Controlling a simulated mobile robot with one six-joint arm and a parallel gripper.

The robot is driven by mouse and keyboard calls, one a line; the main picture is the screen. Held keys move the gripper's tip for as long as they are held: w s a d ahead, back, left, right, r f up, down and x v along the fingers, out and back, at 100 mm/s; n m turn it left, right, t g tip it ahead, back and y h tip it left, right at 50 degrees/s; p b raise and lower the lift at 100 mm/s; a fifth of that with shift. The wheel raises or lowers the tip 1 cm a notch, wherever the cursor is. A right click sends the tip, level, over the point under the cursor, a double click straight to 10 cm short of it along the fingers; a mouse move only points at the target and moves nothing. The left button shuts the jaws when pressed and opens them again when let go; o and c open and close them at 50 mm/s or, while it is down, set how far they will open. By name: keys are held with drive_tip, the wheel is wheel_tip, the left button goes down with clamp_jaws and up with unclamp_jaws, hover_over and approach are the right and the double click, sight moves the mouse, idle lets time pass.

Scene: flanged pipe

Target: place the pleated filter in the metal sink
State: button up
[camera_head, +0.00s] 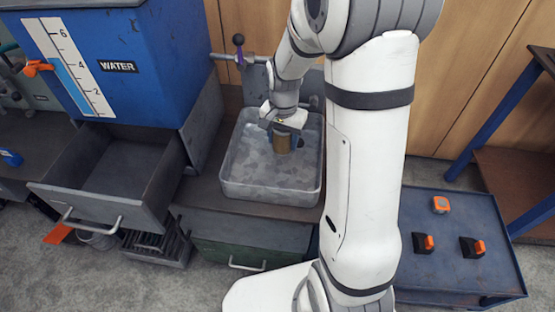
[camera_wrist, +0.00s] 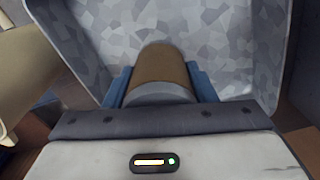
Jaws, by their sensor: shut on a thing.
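The pleated filter (camera_head: 282,143) is a short brown cylinder held below my gripper (camera_head: 284,130), inside the outline of the metal sink (camera_head: 270,190). In the wrist view the filter (camera_wrist: 162,68) shows as a brown cylinder with a grey end, between the two blue fingers of my gripper (camera_wrist: 160,85). My gripper is shut on it. The sink is a grey, mottled square basin, and its floor and walls (camera_wrist: 225,45) fill the view behind the filter. I cannot tell whether the filter touches the sink floor.
A blue water tank (camera_head: 120,60) stands at the left, above an open grey drawer (camera_head: 110,185). A tap with a dark knob (camera_head: 239,42) is behind the sink. A blue cart (camera_head: 450,265) with several small orange items stands at the right. The sink floor around the filter is clear.

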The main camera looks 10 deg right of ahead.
drive_tip(key=shift+f+b, duration=0.6)
drive_tip(key=shift+f, duration=2.9)
drive_tip(key=shift+f, duration=0.25)
drive_tip(key=o, duration=1)
drive_tip(key=shift+r, duration=0.1)
